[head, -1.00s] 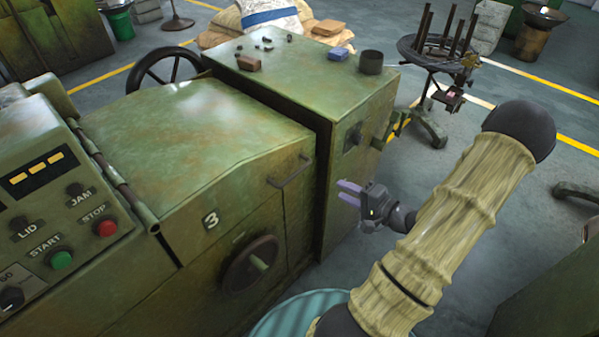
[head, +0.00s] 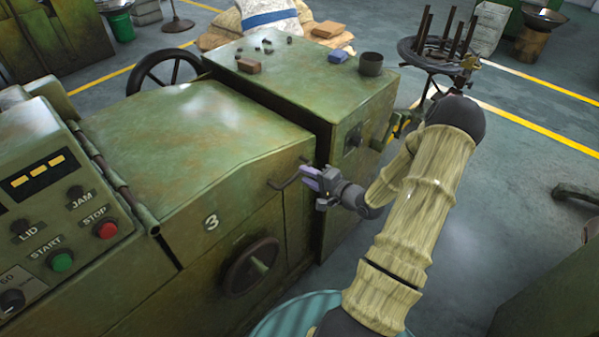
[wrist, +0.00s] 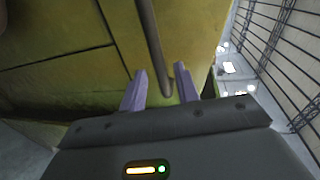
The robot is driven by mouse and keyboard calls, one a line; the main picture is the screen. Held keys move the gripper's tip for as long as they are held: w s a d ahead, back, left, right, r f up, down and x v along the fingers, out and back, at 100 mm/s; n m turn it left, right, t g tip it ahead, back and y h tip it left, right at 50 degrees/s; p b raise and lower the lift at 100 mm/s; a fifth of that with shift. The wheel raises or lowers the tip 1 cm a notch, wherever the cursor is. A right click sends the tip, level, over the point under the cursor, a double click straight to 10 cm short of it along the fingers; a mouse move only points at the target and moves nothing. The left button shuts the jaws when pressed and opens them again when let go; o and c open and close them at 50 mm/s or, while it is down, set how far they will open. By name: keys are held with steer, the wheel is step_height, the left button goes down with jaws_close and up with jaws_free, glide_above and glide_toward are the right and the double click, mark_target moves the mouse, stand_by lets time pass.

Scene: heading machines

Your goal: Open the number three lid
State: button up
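The number three lid (head: 195,130) is a worn green metal cover, closed, hinged along its left side and marked with a white 3 (head: 211,222). Its bar handle (head: 284,180) sticks out near the right front edge. My gripper (head: 308,177) is at the right end of this handle, its two purple fingers apart. In the wrist view the handle bar (wrist: 152,45) runs down between the open fingers (wrist: 160,82). I cannot tell whether either finger touches it.
A control panel (head: 50,210) with LID, JAM, START and STOP controls is at the left. A handwheel (head: 250,267) sits below the lid. A taller green cabinet (head: 290,85) with small items on top stands behind the handle.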

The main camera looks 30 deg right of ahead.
mark_target(300, 173)
steer(key=shift+x, duration=1.95)
jaws_close()
steer(key=shift+r, duration=0.1)
